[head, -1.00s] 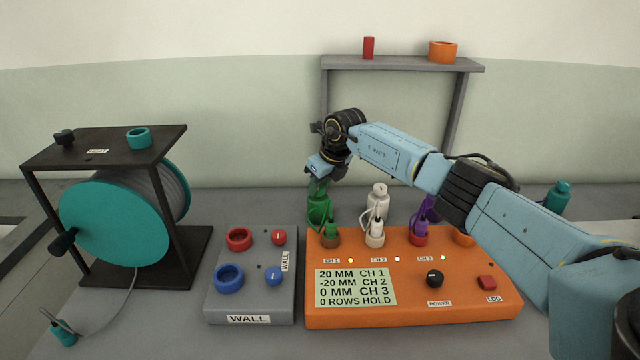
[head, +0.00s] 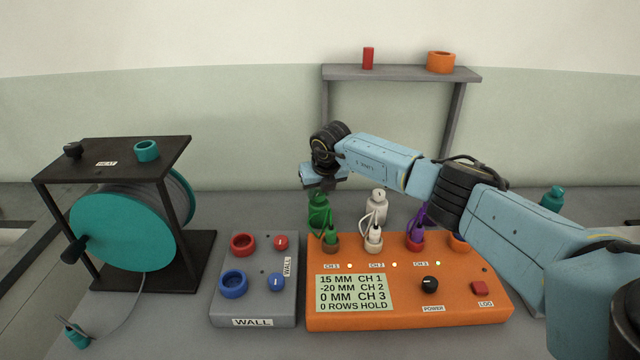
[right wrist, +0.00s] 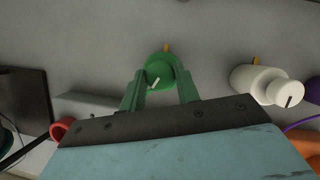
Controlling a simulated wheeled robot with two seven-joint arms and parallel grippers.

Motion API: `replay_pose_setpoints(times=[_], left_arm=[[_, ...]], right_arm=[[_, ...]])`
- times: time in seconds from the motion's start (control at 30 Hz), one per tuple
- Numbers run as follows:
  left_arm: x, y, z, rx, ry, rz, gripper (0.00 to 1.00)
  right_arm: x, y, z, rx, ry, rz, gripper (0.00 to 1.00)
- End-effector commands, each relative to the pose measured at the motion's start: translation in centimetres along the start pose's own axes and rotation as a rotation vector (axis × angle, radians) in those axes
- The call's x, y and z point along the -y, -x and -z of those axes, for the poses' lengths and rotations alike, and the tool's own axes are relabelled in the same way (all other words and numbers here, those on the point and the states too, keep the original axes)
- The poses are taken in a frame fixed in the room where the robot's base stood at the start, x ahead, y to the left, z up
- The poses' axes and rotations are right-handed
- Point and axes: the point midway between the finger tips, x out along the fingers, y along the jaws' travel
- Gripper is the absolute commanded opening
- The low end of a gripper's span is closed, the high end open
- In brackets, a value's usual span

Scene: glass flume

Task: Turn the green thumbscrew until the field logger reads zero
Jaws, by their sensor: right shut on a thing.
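The orange field logger (head: 470,305) sits on the bench. Its screen (head: 352,292) reads 15 MM CH 1, -20 MM CH 2, 0 MM CH 3 and 0 ROWS HOLD. The green sensor body (head: 318,214) stands behind the logger, with a green lead plugged in at CH 1. My right gripper (head: 319,193) is above it, shut on the green thumbscrew (right wrist: 159,75) on its top. In the right wrist view the fingers (right wrist: 162,90) lie on either side of the thumbscrew, and its white mark shows. My left gripper is not in view.
A white sensor (head: 377,202) and a purple one (head: 424,214) stand to the right of the green one. A grey WALL box (head: 252,308) is left of the logger. A teal cable reel (head: 122,225) is further left. A grey shelf (head: 400,73) stands behind.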

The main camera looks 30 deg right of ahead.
Motion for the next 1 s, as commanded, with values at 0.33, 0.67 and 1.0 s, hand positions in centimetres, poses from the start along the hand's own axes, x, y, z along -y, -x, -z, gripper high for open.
replay_pose_setpoints(times=[0.33,0.67,1.0], left_arm=[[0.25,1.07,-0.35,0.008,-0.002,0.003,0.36],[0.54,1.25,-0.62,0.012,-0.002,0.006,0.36],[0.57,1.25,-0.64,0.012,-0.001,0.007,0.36]], right_arm=[[-0.16,0.15,-0.2,0.003,-0.214,0.088,0.09],[-0.19,0.08,-0.17,0.003,-0.298,0.123,0.09],[-0.17,0.07,-0.18,0.004,-0.305,0.126,0.09]])
